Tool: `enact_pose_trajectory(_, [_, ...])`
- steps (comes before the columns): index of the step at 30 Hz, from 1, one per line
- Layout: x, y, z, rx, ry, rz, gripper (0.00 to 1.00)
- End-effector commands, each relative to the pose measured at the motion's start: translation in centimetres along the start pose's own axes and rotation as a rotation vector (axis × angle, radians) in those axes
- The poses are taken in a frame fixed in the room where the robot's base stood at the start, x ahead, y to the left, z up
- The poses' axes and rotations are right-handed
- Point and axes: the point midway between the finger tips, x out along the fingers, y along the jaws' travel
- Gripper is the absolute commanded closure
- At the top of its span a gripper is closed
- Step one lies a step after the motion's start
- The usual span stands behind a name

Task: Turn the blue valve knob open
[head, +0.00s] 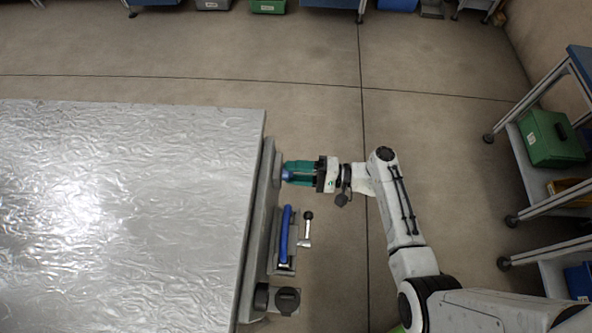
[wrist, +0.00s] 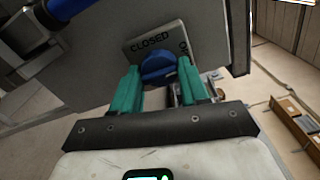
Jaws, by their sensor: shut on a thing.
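The blue valve knob (wrist: 158,68) sits on a grey plate (wrist: 146,41) marked "CLOSED", with part of another word at the plate's right side. The knob also shows as a small blue patch (head: 287,175) at the side of the silver-topped unit in the head view. My gripper (wrist: 160,76) has teal fingers, one on each side of the knob, and is shut on it. In the head view my gripper (head: 294,173) reaches in from the right. The fingers hide the knob's sides.
A blue bar handle (head: 285,235), a lever with a black ball (head: 308,216) and a black fitting (head: 288,300) are on the same side of the unit (head: 180,200). A shelf rack with a green case (head: 548,138) stands at right. Floor between is clear.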

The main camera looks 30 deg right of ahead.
Motion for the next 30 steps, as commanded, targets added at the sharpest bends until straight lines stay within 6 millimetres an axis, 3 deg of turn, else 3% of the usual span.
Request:
enact_pose_trajectory(4, [-0.1, 0.1, -0.1, -0.001, 0.004, 0.001, 0.86])
enact_pose_trajectory(5, [-0.1, 0.1, -0.1, -0.001, 0.004, 0.001, 0.55])
enact_pose_trajectory(12, [0.0, 0.0, -0.1, -0.001, 0.003, 0.001, 0.32])
enact_pose_trajectory(23, [-0.7, 0.1, -0.1, -0.001, 0.003, 0.000, 0.31])
enact_pose_trajectory(30, [-4.7, 0.2, -0.1, -0.002, 0.007, 0.000, 0.31])
